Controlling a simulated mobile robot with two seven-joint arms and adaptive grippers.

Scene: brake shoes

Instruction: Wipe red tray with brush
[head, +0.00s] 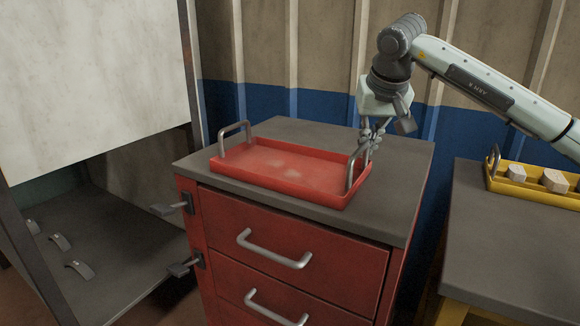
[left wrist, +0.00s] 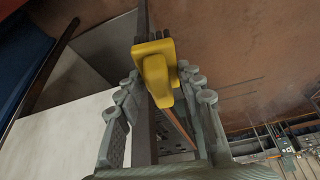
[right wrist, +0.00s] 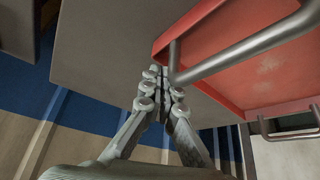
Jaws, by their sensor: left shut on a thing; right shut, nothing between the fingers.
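The red tray (head: 240,170) lies on the grey top of a red drawer cabinet. Pale dusty patches show on its floor, and a grey metal handle stands at each end. My right gripper (head: 368,140) is shut and empty beside the tray's right handle (head: 352,172). In the right wrist view its fingertips (right wrist: 160,78) are close to the handle's post; I cannot tell if they touch. My left gripper (left wrist: 158,85) shows only in the left wrist view.
The red cabinet (head: 290,240) has drawer handles at its front. A grey table (head: 510,240) at right holds a yellow tray (head: 500,187) with pale blocks. At left, a cabinet with a shelf (head: 110,265) holds several small curved metal parts. A ribbed wall stands close behind.

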